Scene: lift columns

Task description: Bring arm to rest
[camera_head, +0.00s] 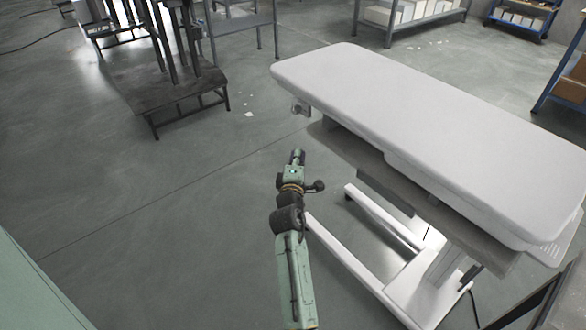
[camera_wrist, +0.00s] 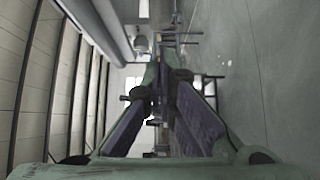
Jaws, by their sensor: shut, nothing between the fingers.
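My green and black arm (camera_head: 290,255) extends forward from the bottom of the head view, to the left of the white padded table. My gripper (camera_head: 297,156) is at its far end, in open air over the grey floor. In the wrist view my gripper (camera_wrist: 163,78) shows its two green fingers with dark purple pads running together toward the tips. It is shut, and I see no object held in it. The fingertips are small and partly dark in the head view.
The long white table (camera_head: 430,130) on a white lift frame (camera_head: 345,250) stands close to the arm's right. A dark low platform (camera_head: 175,88) with columns stands at the upper left. Shelves (camera_head: 405,20) line the back. The floor (camera_head: 130,210) to the left is clear.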

